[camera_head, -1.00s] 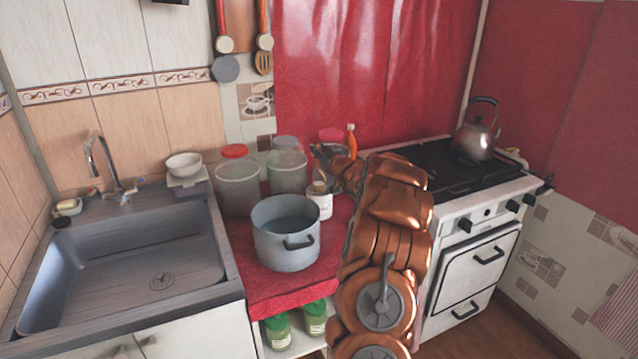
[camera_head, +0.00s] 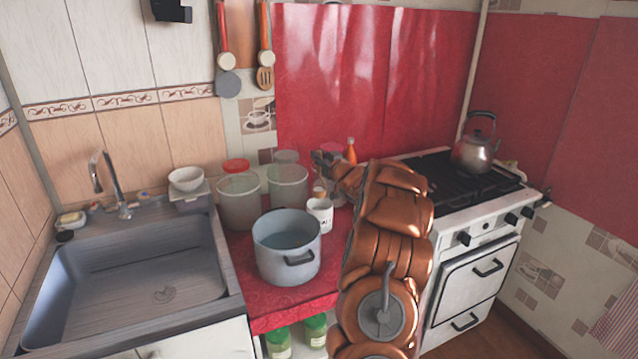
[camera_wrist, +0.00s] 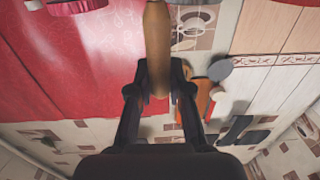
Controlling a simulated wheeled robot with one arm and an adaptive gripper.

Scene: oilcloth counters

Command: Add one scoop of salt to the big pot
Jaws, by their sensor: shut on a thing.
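The big pot (camera_head: 286,255), grey-white with dark side handles, stands upright and open on the red counter; its inside looks bluish grey. My gripper (camera_head: 321,160) is above the counter, behind and to the right of the pot. In the wrist view my gripper (camera_wrist: 160,80) is shut on a light wooden handle (camera_wrist: 157,35), whose far end runs out of frame. I cannot tell what the handle's end looks like. A white mug (camera_head: 320,215) with dark markings stands behind the pot, below my gripper. No salt can be made out.
Lidded clear jars, one red-lidded (camera_head: 240,205) and one grey-lidded (camera_head: 288,187), stand behind the pot. An orange bottle (camera_head: 351,152) is behind my arm. The stove (camera_head: 480,220) with a kettle (camera_head: 476,150) is right; the sink (camera_head: 135,265) is left. Utensils hang on the wall.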

